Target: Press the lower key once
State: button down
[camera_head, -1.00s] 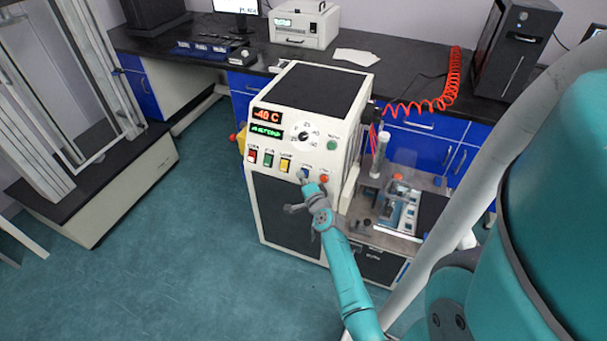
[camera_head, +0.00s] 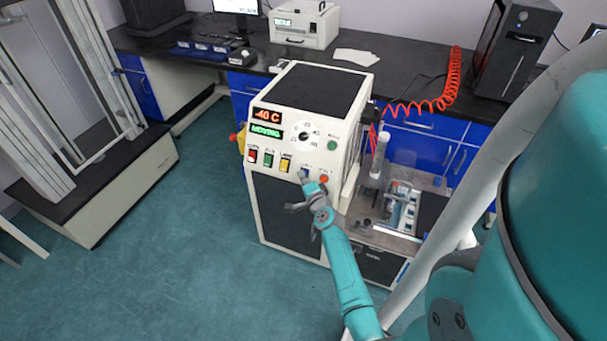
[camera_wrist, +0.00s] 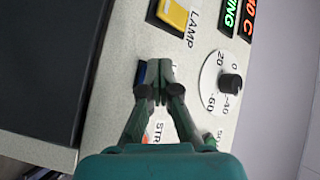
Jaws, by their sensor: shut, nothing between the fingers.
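The blue key (camera_head: 304,173) sits on the front panel of the white machine (camera_head: 280,205), right of the yellow key. I take it as the lower key, but its label is unreadable. My gripper (camera_head: 303,182) is shut and empty, its tips at the blue key. In the wrist view the shut fingertips (camera_wrist: 155,84) cover most of the blue key (camera_wrist: 140,76); only its edge shows. I cannot tell whether they touch it. The green display (camera_head: 265,132) reads MOVING; the red display (camera_head: 268,114) reads -40 C.
The yellow key (camera_head: 286,165), green key (camera_head: 269,160) and red switch (camera_head: 252,156) are to the left. A red button (camera_head: 323,179) is close on the right. A dial (camera_head: 304,136) is above. The clear-walled test bay (camera_head: 400,205) is at the machine's right.

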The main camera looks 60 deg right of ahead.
jog(key=shift+s+a+r, duration=0.1)
jog(key=shift+a+r, duration=0.3)
jog(key=shift+a, duration=0.3)
dwell(0.3)
jog(key=shift+s+a+r, duration=0.1)
jog(key=shift+a+r, duration=0.3)
jog(key=shift+a, duration=0.35)
jog(key=shift+a+r, duration=0.35)
jog(key=shift+a, duration=0.4)
jog(key=shift+s+a+r, duration=0.1)
jog(key=shift+a+r, duration=0.3)
jog(key=shift+a, duration=0.35)
